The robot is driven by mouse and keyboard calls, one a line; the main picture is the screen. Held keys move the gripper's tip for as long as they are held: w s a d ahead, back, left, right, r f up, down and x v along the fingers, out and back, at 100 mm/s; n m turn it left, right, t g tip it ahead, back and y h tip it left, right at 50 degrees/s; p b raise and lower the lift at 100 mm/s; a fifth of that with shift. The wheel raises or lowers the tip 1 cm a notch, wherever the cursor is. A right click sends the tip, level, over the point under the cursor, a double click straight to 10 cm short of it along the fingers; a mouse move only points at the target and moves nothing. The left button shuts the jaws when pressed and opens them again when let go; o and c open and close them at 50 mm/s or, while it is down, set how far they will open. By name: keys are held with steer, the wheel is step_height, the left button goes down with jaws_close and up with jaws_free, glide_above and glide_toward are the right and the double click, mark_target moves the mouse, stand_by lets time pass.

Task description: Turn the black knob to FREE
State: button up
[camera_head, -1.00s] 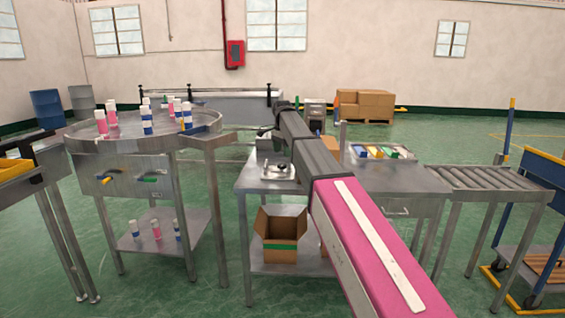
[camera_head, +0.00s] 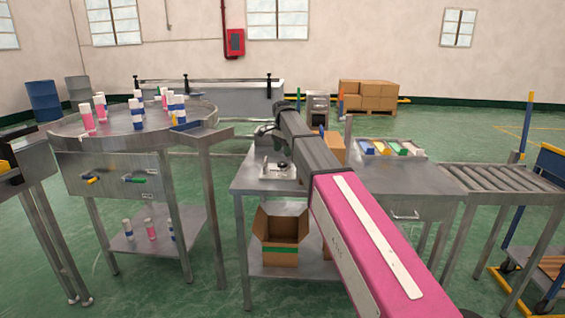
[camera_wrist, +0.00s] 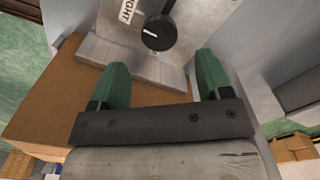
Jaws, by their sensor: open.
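The black knob (camera_wrist: 158,33) shows at the top of the wrist view, on a grey metal plate (camera_wrist: 205,18). It has a short white mark on its face and a lever-like part reaching up out of frame. A white label (camera_wrist: 127,10) ending in "IGHT" is left of it; no FREE marking is readable. My gripper (camera_wrist: 160,62) has two green fingers, spread apart and empty. The knob appears beyond and between the fingertips, apart from them. In the head view my gripper (camera_head: 262,136) is a small dark shape above the steel bench (camera_head: 246,184), its fingers unclear.
A cardboard box (camera_wrist: 50,98) lies close to the left finger in the wrist view.

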mark_target(283, 163)
step_height(283, 163, down, 6)
steer(key=shift+r, duration=0.1)
stand_by(0.4)
steer(key=c, duration=0.9)
